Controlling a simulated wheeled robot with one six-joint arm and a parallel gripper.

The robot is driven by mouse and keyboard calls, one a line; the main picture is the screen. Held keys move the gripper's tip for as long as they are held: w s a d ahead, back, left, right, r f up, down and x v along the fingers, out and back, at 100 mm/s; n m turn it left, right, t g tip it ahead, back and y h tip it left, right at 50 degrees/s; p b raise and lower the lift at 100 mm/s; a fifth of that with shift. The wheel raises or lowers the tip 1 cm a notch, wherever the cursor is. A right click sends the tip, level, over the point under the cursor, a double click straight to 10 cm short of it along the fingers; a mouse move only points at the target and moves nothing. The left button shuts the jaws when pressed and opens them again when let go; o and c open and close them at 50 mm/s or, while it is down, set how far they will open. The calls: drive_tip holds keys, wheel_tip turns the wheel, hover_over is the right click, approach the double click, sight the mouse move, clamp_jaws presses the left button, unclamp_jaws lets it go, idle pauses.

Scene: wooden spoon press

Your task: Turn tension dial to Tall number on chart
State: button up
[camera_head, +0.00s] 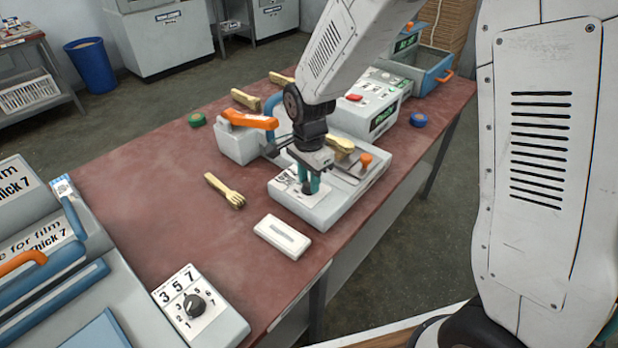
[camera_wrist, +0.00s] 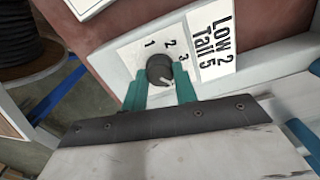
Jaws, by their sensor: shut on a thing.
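The tension dial (camera_wrist: 160,69) is a dark round knob on a white plate with 1, 2 and 3 visible; other numbers are hidden. A pale mark shows on its lower right side; I cannot tell which number it points to. The chart (camera_wrist: 210,45) beside it reads "Low 2" and "Tall 5". My gripper (camera_wrist: 161,88) has its teal fingers on both sides of the dial, shut on it. In the head view my gripper (camera_head: 309,185) points down at the front of the pale press (camera_head: 322,213), and the dial is hidden by the fingers.
Another dial box (camera_head: 194,304) marked "3 5 7" stands at the front of the red table (camera_head: 130,210). A white block (camera_head: 282,237) and a wooden fork (camera_head: 226,190) lie near the press. An orange-handled lever (camera_head: 250,120) is behind my gripper. The table's left middle is clear.

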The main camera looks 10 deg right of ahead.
sight(309, 182)
drive_tip(key=m, duration=0.7)
drive_tip(key=shift+w, duration=0.1)
idle(0.6)
drive_tip(key=o, duration=1)
drive_tip(key=shift+c, duration=0.2)
drive_tip(key=shift+r, duration=0.1)
wheel_tip(309, 182, up, 8)
drive_tip(key=shift+f, duration=0.15)
